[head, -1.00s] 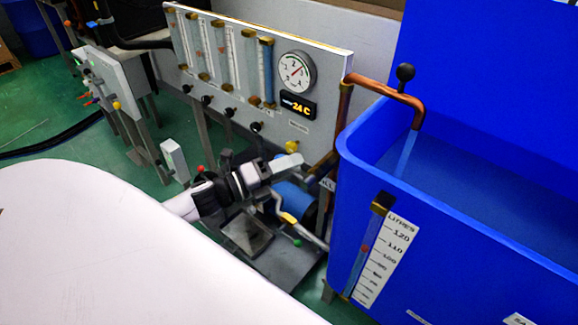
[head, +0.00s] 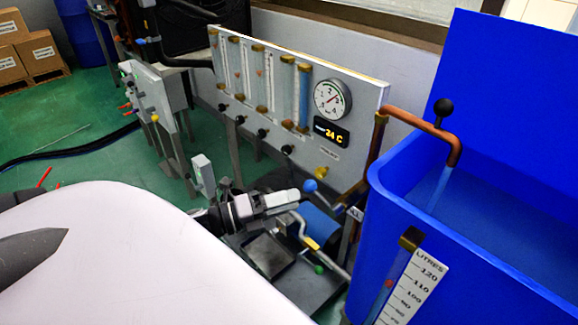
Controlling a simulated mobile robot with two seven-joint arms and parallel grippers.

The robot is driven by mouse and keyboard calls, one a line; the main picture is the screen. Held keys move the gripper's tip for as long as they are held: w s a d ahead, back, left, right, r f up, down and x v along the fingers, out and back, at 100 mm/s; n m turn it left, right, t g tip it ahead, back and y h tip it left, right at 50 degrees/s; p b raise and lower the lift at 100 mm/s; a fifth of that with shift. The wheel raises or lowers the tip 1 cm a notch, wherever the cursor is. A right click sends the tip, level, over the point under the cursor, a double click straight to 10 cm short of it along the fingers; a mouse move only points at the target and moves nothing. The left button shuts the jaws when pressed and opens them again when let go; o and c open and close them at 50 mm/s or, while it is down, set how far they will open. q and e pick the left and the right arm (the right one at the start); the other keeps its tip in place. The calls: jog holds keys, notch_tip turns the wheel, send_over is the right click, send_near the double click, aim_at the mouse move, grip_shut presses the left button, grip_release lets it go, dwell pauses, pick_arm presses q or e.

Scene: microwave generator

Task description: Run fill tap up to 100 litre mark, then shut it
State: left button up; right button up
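The copper fill tap spout (head: 455,150) has a black ball knob (head: 443,107) on top. A pale blue stream (head: 438,188) falls from it into the blue tank (head: 395,195). The sight tube has a red float (head: 388,283), close to the 100 mark of the white litre scale (head: 410,292). My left gripper (head: 292,199) is just left of a blue ball knob (head: 310,186) on a lever by the pipe. I cannot tell whether they touch or whether the fingers are open. My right gripper is not in view.
A grey panel (head: 355,160) behind carries flow tubes, a round dial (head: 332,99) and a 24 C display (head: 331,132). A blue cylinder and grey base (head: 300,285) stand below my gripper. A small stand (head: 203,175) is to its left. Green floor is open further left.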

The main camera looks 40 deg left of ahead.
aim_at(320, 197)
pick_arm(q)
jog(key=w+d+n+t+y+b, duration=0.2)
jog(key=w+d+y, duration=0.1)
jog(key=w, duration=0.4)
jog(key=shift+w+d+r+n, duration=0.3)
jog(key=shift+w+d, duration=0.1)
jog(key=shift+d, duration=0.4)
grip_shut()
